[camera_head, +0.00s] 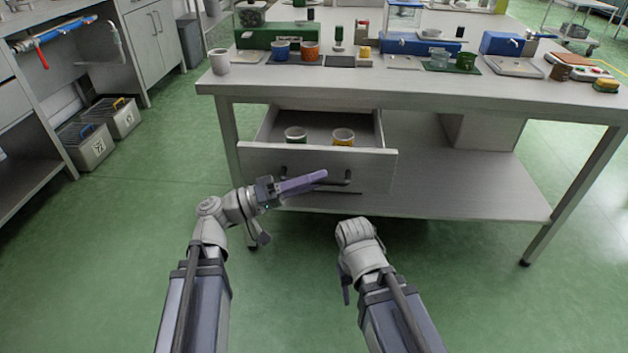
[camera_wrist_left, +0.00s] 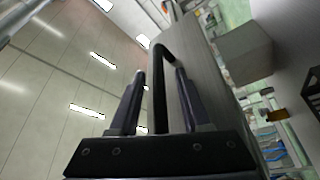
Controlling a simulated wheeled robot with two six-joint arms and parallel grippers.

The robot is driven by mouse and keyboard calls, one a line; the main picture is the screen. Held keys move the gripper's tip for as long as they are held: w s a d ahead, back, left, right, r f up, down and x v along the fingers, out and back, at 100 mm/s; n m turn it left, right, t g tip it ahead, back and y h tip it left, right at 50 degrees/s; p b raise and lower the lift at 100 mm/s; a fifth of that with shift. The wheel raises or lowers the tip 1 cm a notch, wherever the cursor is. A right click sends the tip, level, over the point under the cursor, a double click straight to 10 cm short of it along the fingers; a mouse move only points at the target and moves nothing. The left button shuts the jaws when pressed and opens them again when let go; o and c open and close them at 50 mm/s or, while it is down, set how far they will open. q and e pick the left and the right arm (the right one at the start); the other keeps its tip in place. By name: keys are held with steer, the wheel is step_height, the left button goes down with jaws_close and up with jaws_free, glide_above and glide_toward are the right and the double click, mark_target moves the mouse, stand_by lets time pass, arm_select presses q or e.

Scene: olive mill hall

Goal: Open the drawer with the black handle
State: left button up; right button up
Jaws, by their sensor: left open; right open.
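The grey drawer (camera_head: 225,159) under the table is pulled out, and its inside shows. Its black handle (camera_head: 345,182) is a bar on the drawer front, partly hidden by my left gripper (camera_head: 322,176). In the left wrist view the handle (camera_wrist_left: 159,100) runs between the two spread fingers of my left gripper (camera_wrist_left: 160,75), with gaps beside it. The left gripper is open around the handle. My right gripper (camera_head: 356,232) is lower, in front of the drawer and apart from it; its fingers are mostly hidden.
Inside the drawer stand a dark-and-white cup (camera_head: 296,134) and a yellow-banded cup (camera_head: 343,137). The tabletop (camera_head: 420,92) holds cups and equipment; a white cup (camera_head: 219,62) is near its left edge. A lower shelf (camera_head: 450,190) lies beneath. Grey crates (camera_head: 85,148) stand at left.

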arm_select(q)
steer(key=b+v, duration=0.1)
steer(key=v, duration=0.6)
steer(key=shift+a+b, duration=0.3)
steer(key=shift+a, duration=0.1)
steer(key=shift+s, duration=0.15)
steer(key=p+x, duration=0.1)
steer(key=x, duration=0.6)
steer(key=shift+d+p, duration=0.35)
steer(key=shift+w, duration=0.4)
